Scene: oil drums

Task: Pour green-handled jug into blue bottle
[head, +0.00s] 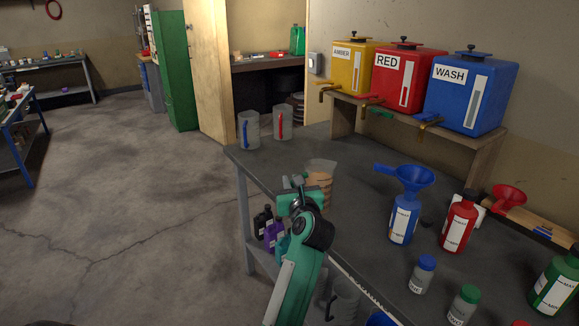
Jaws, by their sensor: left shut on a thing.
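My left gripper (299,187) is shut on a clear jug (323,172) at the bench's left edge in the head view. The jug holds amber-brown contents and looks roughly upright. The gripper covers its handle side, so I cannot make out the handle's colour. I cannot tell whether its base touches the bench. The blue bottle (403,224) stands upright to the right of the jug, apart from it. A blue funnel (412,177) sits in its mouth. My right gripper is not in view.
A red bottle (459,224) stands right of the blue one. Blue-handled (248,131) and red-handled (283,123) jugs stand at the far bench corner. Amber (352,68), red (410,82) and blue wash (471,94) tanks sit on a shelf behind. Small bottles (422,274) stand in front.

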